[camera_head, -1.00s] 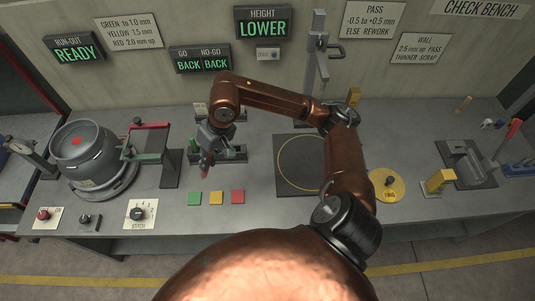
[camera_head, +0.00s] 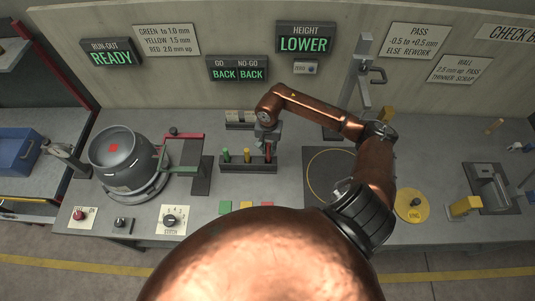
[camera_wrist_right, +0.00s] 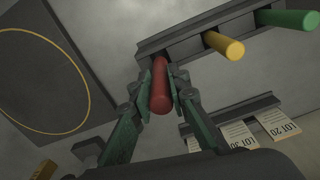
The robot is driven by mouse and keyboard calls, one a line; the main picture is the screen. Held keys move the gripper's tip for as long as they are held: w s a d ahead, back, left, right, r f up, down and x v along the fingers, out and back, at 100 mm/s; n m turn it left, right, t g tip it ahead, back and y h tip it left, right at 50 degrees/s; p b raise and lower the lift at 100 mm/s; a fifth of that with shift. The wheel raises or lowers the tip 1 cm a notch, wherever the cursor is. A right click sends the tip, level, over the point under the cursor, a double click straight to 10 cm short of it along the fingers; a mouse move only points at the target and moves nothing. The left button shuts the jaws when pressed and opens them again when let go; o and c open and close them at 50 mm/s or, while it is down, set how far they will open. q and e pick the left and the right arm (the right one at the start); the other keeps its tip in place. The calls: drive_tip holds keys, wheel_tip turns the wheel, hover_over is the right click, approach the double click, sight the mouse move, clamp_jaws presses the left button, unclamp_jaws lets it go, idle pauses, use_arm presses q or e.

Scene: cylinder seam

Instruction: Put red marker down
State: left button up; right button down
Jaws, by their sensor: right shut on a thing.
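The red marker (camera_wrist_right: 160,84) is between the green fingers of my right gripper (camera_wrist_right: 161,95) in the right wrist view. Its far end meets the dark marker rack (camera_wrist_right: 185,38), but I cannot tell whether it is seated in a slot. In the head view my right gripper (camera_head: 267,143) is over the right end of the rack (camera_head: 233,167), with the red marker (camera_head: 268,151) partly hidden by it. A yellow marker (camera_head: 247,155) and a green marker (camera_head: 226,156) stand in the rack. My left gripper is not in view.
Green (camera_head: 225,207), yellow (camera_head: 246,205) and red (camera_head: 267,204) squares lie in front of the rack, partly hidden by my body. A grey cylinder (camera_head: 123,160) with a red mark stands at left. A dark square mat (camera_head: 330,172) lies right of the rack. Lot tags (camera_wrist_right: 238,135) are behind.

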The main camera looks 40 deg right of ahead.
sight(268, 153)
drive_tip(key=shift+f, duration=0.7)
wheel_tip(268, 153, down, 3)
drive_tip(key=shift+w+f+p, duration=0.1)
drive_tip(key=shift+f+p, duration=0.05)
drive_tip(key=shift+p, duration=0.25)
drive_tip(key=c, duration=2.3)
unclamp_jaws()
drive_tip(key=shift+f, duration=0.15)
drive_tip(key=shift+o, duration=0.7)
drive_tip(key=o, duration=0.3)
drive_tip(key=shift+r, duration=0.5)
wheel_tip(268, 153, up, 11)
drive_tip(key=b, duration=0.2)
drive_tip(key=shift+r+b, duration=0.2)
drive_tip(key=shift+b, duration=0.15)
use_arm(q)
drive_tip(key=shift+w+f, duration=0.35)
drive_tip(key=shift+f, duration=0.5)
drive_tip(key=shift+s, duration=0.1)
use_arm(e)
drive_tip(key=shift+f, duration=0.1)
